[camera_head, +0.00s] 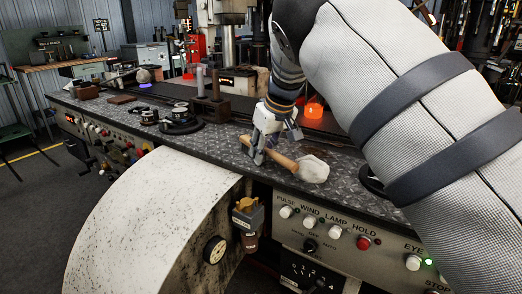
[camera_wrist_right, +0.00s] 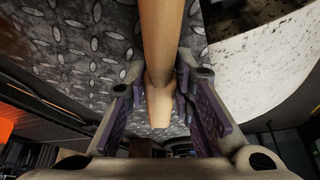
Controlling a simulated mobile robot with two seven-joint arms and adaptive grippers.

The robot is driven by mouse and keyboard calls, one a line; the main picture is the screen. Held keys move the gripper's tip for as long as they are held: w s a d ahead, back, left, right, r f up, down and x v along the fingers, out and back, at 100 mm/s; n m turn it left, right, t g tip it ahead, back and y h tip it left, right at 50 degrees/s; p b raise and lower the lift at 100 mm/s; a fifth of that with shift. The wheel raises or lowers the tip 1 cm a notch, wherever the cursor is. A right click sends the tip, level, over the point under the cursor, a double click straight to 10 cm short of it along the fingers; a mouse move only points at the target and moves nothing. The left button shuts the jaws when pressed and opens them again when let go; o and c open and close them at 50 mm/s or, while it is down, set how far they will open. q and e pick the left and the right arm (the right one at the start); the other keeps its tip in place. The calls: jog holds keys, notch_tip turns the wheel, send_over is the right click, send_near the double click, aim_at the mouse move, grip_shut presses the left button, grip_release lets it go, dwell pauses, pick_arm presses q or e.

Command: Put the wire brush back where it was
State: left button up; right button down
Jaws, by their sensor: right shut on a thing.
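My right gripper (camera_head: 268,146) is over the front part of the patterned metal bench top, fingers pointing down. It is shut on the wooden handle of a tool with a pale, rounded head, which I take for the wire brush (camera_head: 312,169). The handle slants, with its head to the right near the front edge. I cannot tell whether it touches the bench. In the right wrist view the light-brown handle (camera_wrist_right: 160,45) runs between the two purple-padded fingers (camera_wrist_right: 160,112); the head is out of that view. My left gripper is not in view.
The bench top (camera_head: 225,141) carries a dark block with upright pins (camera_head: 211,108), black round parts (camera_head: 180,121) and a glowing orange piece (camera_head: 313,111). A pale lump (camera_head: 143,75) lies at the far left. A knob panel (camera_head: 320,225) and large white curved housing (camera_head: 150,215) are below.

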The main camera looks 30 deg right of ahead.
jog(key=shift+r, duration=0.1)
jog(key=c, duration=1.4)
grip_release()
jog(key=shift+f, duration=0.2)
jog(key=v, duration=1.2)
jog(key=shift+r+p, duration=0.25)
jog(key=shift+p, duration=0.15)
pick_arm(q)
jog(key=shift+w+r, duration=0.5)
